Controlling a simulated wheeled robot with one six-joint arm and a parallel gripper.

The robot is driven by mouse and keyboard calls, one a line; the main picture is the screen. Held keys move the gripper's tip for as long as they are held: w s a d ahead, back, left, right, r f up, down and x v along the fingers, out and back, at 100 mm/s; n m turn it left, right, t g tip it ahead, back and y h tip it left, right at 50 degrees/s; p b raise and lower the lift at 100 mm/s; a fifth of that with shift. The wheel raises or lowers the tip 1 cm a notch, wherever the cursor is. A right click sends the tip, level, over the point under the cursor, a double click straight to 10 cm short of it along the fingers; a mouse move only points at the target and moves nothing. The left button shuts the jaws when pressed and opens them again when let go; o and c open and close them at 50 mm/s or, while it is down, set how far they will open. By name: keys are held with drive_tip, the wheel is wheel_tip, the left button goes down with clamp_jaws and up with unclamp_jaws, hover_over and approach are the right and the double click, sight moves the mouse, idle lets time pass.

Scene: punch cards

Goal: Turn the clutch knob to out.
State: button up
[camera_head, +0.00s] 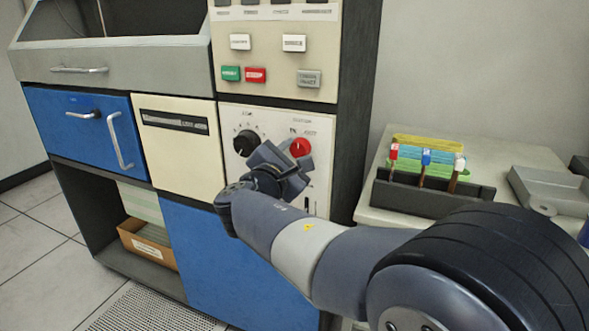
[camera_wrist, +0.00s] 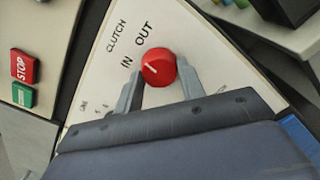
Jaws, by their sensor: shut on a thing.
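The red clutch knob (camera_head: 301,147) is on the cream panel of the cabinet. In the wrist view the knob (camera_wrist: 160,65) sits beside the printed words IN and OUT, under the word CLUTCH. Its white pointer line is on the left part of its face, on the side of IN rather than OUT. My gripper (camera_wrist: 161,76) is shut on the knob, with one grey finger on each side. In the head view my gripper (camera_head: 296,160) reaches the panel just below the knob and hides part of the panel.
A black dial (camera_head: 246,142) is on the same panel to the left. Green (camera_head: 231,73) and red (camera_head: 256,75) buttons are above. A side table on the right holds a dark rack (camera_head: 425,198) of stamps and coloured cards, and a grey tray (camera_head: 548,192).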

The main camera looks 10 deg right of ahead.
drive_tip(key=m+b, duration=0.3)
drive_tip(key=shift+f, duration=0.15)
drive_tip(key=shift+m+b, duration=0.55)
drive_tip(key=shift+m, duration=0.15)
drive_tip(key=o, duration=1)
drive_tip(key=shift+p+v, duration=1.15)
drive_tip(key=shift+v, duration=4.25)
